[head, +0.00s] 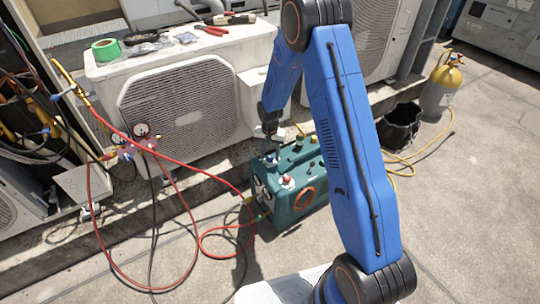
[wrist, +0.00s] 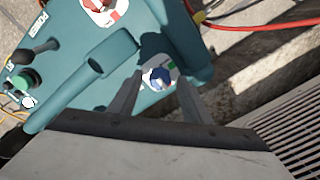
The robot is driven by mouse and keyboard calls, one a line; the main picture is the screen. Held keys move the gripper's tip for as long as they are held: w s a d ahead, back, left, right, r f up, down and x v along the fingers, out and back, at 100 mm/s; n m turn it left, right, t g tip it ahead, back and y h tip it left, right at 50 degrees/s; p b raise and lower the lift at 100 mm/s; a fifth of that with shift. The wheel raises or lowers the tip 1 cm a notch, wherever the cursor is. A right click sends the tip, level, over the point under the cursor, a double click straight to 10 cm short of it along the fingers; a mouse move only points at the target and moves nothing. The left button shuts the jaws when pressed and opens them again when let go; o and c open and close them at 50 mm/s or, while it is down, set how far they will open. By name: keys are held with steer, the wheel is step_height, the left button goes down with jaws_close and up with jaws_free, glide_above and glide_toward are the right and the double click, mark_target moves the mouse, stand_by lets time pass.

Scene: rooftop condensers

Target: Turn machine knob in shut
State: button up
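The teal machine (head: 285,212) stands on the concrete, partly hidden behind my arm. Its top fills much of the wrist view (wrist: 75,75). A blue knob (wrist: 157,77) on a round white dial with a green mark lies between my fingertips in the wrist view. A red knob (wrist: 101,5) on a red and white dial is at the top edge there, and it also shows in the head view (head: 287,181). My gripper (wrist: 159,82) points down over the blue knob, fingers apart on either side; I cannot tell whether they touch it. I cannot read which knob is labelled "in".
A teal handle bar (wrist: 95,75) runs left of my fingers. Red hoses (head: 205,190) loop left of the machine to a gauge manifold (head: 138,145). A condenser (head: 180,105) stands behind. A black bucket (head: 400,127) and gas cylinder (head: 440,88) stand right. Open concrete lies in front.

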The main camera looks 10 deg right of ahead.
mark_target(270, 157)
step_height(270, 157, up, 17)
steer(key=shift+r, duration=0.2)
stand_by(0.6)
stand_by(0.3)
steer(key=s+d+r+n+t, duration=0.1)
steer(key=s+d+r, duration=0.1)
steer(key=s+r, duration=0.8)
steer(key=s+d+r+n+t, duration=0.1)
steer(key=s+d+r+n, duration=0.15)
steer(key=s+r, duration=0.8)
steer(key=s+d+r+n+t, duration=0.1)
steer(key=s, duration=1)
steer(key=s+d+r+n+t, duration=0.1)
steer(key=s+d+r, duration=0.1)
steer(key=s, duration=1)
steer(key=shift+t, duration=0.4)
